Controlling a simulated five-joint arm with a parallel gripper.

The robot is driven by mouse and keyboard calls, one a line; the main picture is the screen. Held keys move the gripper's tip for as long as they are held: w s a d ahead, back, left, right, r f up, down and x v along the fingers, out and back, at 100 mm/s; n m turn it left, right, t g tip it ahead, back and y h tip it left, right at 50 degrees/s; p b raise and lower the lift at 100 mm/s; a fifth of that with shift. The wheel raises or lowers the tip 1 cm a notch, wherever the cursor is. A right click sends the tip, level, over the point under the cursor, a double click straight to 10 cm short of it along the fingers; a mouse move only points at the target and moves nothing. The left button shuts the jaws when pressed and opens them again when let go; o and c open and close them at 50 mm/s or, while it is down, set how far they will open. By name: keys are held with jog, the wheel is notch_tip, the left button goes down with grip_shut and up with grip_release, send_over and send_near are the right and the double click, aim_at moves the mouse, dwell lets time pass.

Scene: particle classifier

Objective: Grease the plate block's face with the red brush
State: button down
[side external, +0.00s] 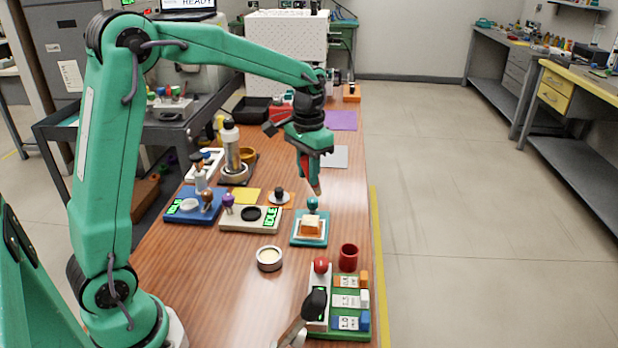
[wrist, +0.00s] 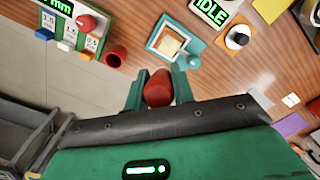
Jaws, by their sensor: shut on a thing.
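My gripper (side external: 314,172) hangs above the table, its green jaws shut on the red brush (wrist: 158,90). In the wrist view only the brush's rounded red end shows between the jaws (wrist: 159,88); in the side view a small tip points down below the fingers. What looks like the plate block (side external: 310,228) is a small orange-and-white block on a teal base with a teal knob. It also shows in the wrist view (wrist: 171,44), apart from the brush. The brush is above and a little behind it.
An open round tin (side external: 269,259) with pale contents stands front left of the block. A red cup (side external: 348,257) stands front right, behind a green stand with a red knob (side external: 321,265). Devices with IDLE displays (side external: 250,216) are at left. The table's right edge is close.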

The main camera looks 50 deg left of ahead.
jog(key=shift+s+a+f, duration=0.7)
jog(key=shift+a+f, duration=0.6)
jog(key=shift+f, duration=2.85)
notch_tip(320, 180, up, 8)
jog(key=s+d, duration=0.2)
jog(key=shift+s+d, duration=0.15)
jog(key=shift+d, duration=0.05)
